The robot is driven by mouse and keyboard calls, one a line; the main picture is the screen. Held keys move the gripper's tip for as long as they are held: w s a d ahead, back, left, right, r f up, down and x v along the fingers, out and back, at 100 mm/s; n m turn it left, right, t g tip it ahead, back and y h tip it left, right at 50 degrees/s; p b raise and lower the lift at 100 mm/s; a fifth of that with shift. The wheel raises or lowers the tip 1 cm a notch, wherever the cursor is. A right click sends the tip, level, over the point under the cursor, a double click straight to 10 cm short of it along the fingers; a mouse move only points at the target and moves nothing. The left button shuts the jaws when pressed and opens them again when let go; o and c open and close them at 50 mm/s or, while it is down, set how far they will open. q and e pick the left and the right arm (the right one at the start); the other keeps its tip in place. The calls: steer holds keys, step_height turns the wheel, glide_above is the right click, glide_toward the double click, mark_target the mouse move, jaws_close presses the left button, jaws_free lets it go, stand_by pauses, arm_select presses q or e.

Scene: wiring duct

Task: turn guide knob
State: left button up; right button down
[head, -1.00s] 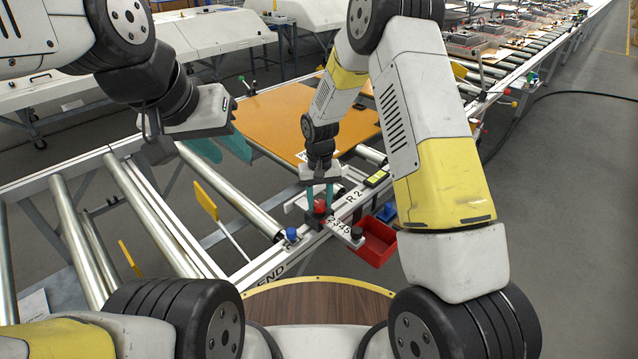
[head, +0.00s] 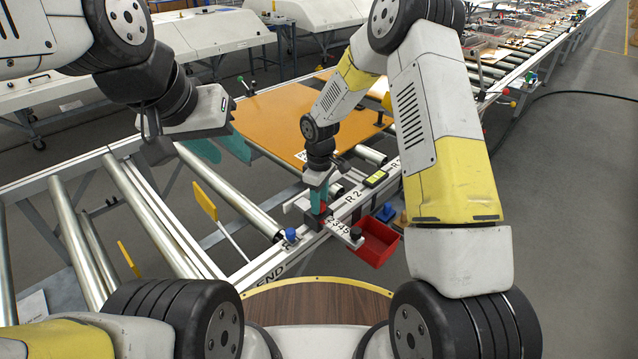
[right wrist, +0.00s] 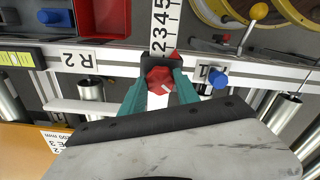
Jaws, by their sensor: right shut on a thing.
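The red guide knob (right wrist: 160,79) sits on a dark block by the numbered scale (right wrist: 163,30) on the conveyor's side rail. In the right wrist view a small white mark shows on the knob. My right gripper (right wrist: 155,88) is shut on the knob, one teal finger on each side. In the head view my right gripper (head: 319,205) reaches down to the rail and hides most of the knob. My left gripper (head: 222,148) hangs over the rollers at the left, well away from the knob; its two teal fingers are apart with nothing between them.
A red bin (head: 376,243) hangs beside the rail, right of the scale. A blue knob (head: 291,235) stands on the rail to the left.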

steer(key=shift+w+n, duration=0.1)
steer(key=shift+n, duration=0.8)
steer(key=c, duration=0.9)
jaws_free()
steer(key=shift+r, duration=3.9)
